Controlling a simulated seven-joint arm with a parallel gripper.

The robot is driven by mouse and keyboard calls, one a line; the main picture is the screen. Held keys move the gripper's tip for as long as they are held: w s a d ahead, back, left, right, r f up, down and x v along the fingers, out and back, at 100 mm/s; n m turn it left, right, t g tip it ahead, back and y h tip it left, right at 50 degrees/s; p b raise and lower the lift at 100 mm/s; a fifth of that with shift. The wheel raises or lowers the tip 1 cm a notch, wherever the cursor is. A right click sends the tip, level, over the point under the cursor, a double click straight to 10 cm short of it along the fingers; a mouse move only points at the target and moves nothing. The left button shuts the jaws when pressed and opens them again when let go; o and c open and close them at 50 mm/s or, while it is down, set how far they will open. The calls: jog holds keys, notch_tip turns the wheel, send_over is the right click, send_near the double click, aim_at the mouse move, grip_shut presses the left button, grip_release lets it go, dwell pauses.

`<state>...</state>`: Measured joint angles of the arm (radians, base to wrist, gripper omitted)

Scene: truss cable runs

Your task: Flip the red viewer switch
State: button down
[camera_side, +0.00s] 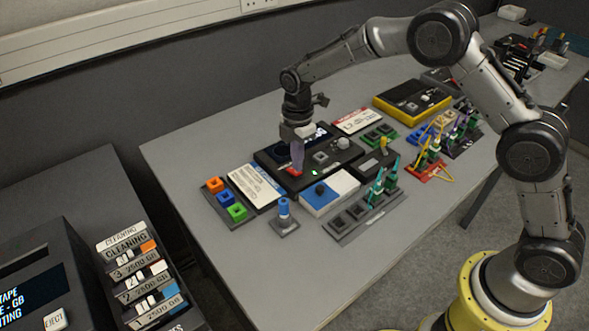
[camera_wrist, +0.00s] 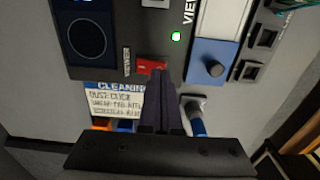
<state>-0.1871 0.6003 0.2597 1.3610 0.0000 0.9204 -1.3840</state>
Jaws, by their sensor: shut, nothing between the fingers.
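In the side view the red switch (camera_side: 294,172) shows just under my fingertips. My gripper (camera_wrist: 168,75) is shut and empty, pointing down. Its tips are right at the switch and overlap its right part in the wrist view; I cannot tell whether they touch it. In the side view my gripper (camera_side: 297,168) stands over the panel's front edge.
A white card (camera_side: 255,187) and a tray of orange, blue and green blocks (camera_side: 228,217) lie left of the panel. A blue-capped post (camera_side: 284,209) and a blue-and-white box (camera_side: 328,192) stand close in front. Cable racks (camera_side: 362,216) lie right. The table's front left is clear.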

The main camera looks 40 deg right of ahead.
jog(key=shift+f, duration=0.85)
dwell(0.4)
jog(key=shift+r, duration=3.6)
